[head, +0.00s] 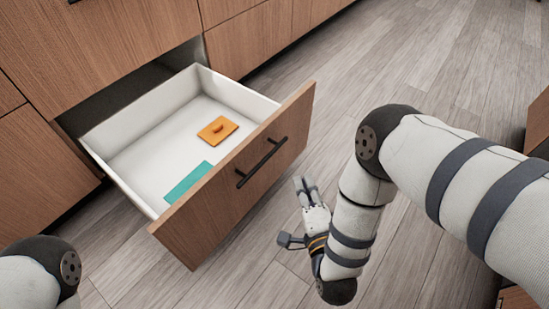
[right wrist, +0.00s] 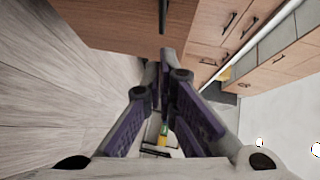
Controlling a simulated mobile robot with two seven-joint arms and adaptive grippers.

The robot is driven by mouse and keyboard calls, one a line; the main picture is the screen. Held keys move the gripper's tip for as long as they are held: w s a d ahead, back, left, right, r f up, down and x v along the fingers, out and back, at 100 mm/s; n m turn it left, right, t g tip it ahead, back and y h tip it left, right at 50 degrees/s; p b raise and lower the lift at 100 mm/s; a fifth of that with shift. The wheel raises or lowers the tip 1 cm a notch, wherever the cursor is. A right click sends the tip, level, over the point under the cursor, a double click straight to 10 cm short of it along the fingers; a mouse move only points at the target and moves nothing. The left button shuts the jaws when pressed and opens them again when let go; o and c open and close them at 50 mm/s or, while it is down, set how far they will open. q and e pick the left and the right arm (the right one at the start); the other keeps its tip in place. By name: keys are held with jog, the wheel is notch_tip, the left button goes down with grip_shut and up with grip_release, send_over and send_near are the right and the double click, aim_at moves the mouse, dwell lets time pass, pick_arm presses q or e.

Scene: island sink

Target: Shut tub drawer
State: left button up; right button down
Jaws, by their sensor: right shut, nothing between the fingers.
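The drawer (head: 140,130) stands pulled well out of the wooden cabinet, with white inner walls and a wood front (head: 235,180). A dark bar handle (head: 262,162) is on its front. An orange lidded piece (head: 217,129) and a teal flat piece (head: 188,182) lie inside. My right gripper (head: 304,182) is shut and empty, in front of the drawer front and apart from it, to the right of and below the handle in the head view. In the right wrist view its fingers (right wrist: 166,75) meet below the handle (right wrist: 163,16). My left gripper is out of view.
Closed wooden cabinet fronts (head: 95,40) stand above and beside the open drawer. The grey plank floor (head: 410,60) is clear to the right of the drawer. Wooden furniture (head: 538,125) stands at the right edge.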

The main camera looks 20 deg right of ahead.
jog(key=w+m+t+b, duration=0.1)
jog(key=w+m+t, duration=0.1)
jog(key=b, duration=0.5)
send_near(278, 121)
jog(key=w+d, duration=0.2)
jog(key=d, duration=0.1)
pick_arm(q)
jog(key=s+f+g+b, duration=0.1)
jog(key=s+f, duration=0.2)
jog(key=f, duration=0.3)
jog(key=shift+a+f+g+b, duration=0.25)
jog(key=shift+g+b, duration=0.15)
pick_arm(e)
jog(key=shift+w+a+h, duration=0.4)
jog(key=shift+w+a, duration=0.9)
jog(key=shift+w, duration=0.15)
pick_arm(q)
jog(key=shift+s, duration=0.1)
